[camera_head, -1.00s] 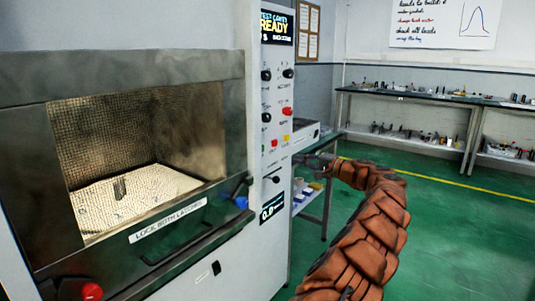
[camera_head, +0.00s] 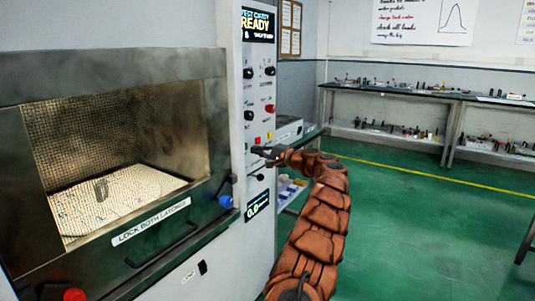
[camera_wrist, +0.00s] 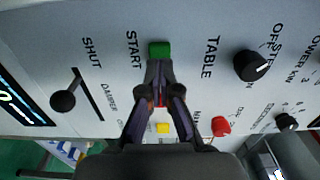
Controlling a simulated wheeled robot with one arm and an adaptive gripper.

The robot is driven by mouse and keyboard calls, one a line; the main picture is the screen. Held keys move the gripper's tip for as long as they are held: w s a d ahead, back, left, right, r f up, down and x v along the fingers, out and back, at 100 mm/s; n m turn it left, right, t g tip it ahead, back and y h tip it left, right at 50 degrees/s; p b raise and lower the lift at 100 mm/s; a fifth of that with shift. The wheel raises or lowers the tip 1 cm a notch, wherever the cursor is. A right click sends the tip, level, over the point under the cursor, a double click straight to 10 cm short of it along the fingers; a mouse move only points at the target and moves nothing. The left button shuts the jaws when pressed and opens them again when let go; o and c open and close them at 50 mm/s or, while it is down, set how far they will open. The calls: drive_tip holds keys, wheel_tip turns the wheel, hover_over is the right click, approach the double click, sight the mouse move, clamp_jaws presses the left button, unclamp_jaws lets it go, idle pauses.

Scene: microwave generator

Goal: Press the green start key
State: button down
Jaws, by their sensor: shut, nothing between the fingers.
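The green start key (camera_wrist: 159,49) shows in the wrist view beside the word START, on the pale control panel (camera_wrist: 195,25). My gripper (camera_wrist: 158,64) is shut and empty. Its fingertips lie just below the key in the picture and overlap its lower edge; I cannot tell whether they touch it. In the head view my gripper (camera_head: 259,151) reaches the panel face from the right, below the yellow and red keys.
A black slider knob (camera_wrist: 63,101) stands left of the fingers. A black TABLE knob (camera_wrist: 250,65) and a red knob (camera_wrist: 221,126) stand to the right. A yellow key (camera_wrist: 162,127) shows between the fingers. The cavity door (camera_head: 150,235) lies left of the panel.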

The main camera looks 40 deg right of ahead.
sight(247, 149)
drive_tip(key=shift+x, duration=1.45)
drive_tip(key=shift+w, duration=0.1)
drive_tip(key=shift+w+a+r+p, duration=0.1)
drive_tip(key=shift+w+a+p, duration=0.35)
drive_tip(key=shift+w, duration=0.45)
drive_tip(key=shift+s, duration=0.15)
drive_tip(key=shift+s+b, duration=0.25)
drive_tip(key=shift+b, duration=0.15)
drive_tip(key=d+b+v, duration=0.1)
drive_tip(key=v, duration=1.3)
drive_tip(key=shift+d, duration=0.1)
